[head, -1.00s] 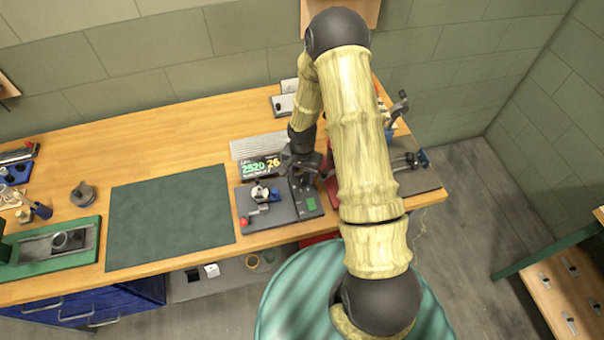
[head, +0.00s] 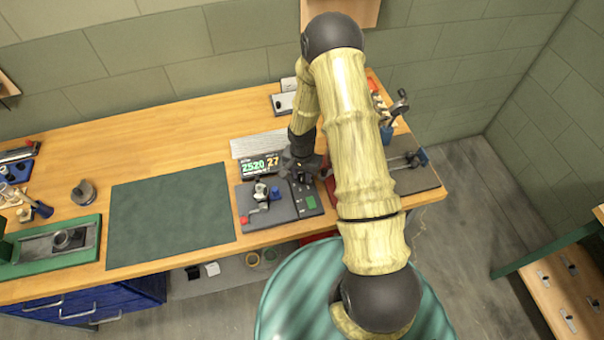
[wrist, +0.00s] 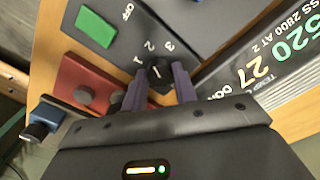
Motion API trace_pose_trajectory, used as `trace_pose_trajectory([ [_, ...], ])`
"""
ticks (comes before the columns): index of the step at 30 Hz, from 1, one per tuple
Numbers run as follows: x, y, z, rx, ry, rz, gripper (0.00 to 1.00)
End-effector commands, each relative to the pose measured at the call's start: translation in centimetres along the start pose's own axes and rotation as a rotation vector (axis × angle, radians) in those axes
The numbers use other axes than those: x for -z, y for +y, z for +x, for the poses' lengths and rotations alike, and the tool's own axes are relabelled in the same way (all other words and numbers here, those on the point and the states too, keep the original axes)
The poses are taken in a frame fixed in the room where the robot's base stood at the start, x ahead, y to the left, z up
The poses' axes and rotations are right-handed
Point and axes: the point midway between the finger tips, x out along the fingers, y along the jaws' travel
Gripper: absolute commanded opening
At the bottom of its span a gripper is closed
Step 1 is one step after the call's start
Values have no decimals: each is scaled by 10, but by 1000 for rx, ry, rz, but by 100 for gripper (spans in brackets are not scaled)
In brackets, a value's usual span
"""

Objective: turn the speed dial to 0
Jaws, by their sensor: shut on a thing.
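The speed dial (wrist: 158,74) is a small dark knob with a light pointer line on a dark panel. In the wrist view the marks 1, 2 and 3 show around its far side. I see no 0 mark, and the exact pointer setting is hard to read. My gripper (wrist: 160,82) is shut on the dial, one finger on each side.
A green button (wrist: 96,26) with an OFF label is beside the dial. The display (wrist: 265,65) reads 2520 and 27. A clamp-like device (head: 262,193) stands left of my gripper. A reddish block (wrist: 92,88) lies close to the dial. The green mat (head: 170,215) is clear.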

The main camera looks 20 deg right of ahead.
Motion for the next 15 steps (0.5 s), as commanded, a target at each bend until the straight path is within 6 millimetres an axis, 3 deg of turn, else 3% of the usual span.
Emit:
trace_pose_trajectory([
  [15, 0, -1, 1, 1, 0, -263, 6],
])
